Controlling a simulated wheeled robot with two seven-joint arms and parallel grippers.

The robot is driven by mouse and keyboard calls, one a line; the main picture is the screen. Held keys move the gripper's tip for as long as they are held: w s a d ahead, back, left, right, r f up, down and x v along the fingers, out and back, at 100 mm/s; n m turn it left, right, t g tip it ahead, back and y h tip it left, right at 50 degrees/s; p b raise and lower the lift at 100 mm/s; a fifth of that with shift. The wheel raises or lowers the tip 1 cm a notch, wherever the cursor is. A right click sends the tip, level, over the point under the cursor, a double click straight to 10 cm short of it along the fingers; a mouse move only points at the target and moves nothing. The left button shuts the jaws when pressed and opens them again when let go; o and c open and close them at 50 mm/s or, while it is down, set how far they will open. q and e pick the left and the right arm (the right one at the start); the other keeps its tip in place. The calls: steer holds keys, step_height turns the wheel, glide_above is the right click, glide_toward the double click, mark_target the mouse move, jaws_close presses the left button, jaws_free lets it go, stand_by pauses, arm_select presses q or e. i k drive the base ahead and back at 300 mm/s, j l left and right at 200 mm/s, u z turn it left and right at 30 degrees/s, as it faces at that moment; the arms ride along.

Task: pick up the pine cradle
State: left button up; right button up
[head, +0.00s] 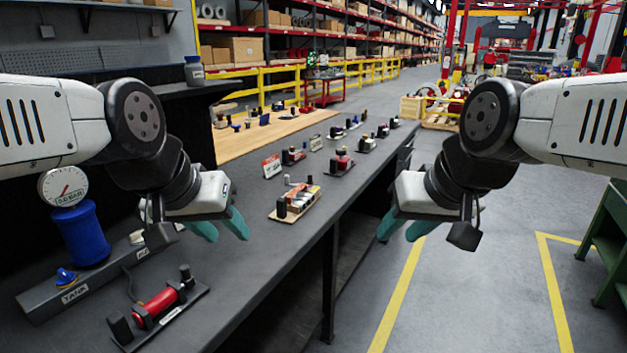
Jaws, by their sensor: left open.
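The pine cradle (306,210) is a small pale wooden tray on the dark bench top, near its right edge, with several small parts standing on it. My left gripper (228,230) has teal fingers, is open and empty, and hangs above the bench to the left of the cradle, apart from it. My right gripper (402,229) is to the right of the cradle, beyond the bench edge over the floor. Its teal fingers look apart, with nothing between them.
A red cylinder unit (160,304), a tank block (75,295) and a blue gauge-topped vessel (82,235) occupy the near left bench. A red and white sign (271,166) and several small red and black assemblies (340,163) stand behind the cradle. Bench around the cradle's front is clear.

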mark_target(289, 209)
steer(key=i+l+u, duration=0.1)
steer(key=u, duration=0.7)
steer(key=i+l+u, duration=0.15)
steer(key=l+u, duration=0.2)
steer(key=i+l+u, duration=0.1)
steer(key=l+u, duration=0.25)
steer(key=l, duration=0.2)
steer(key=l+u, duration=0.35)
steer(key=l, duration=0.15)
steer(key=l+u, duration=0.15)
steer(key=l, duration=2.05)
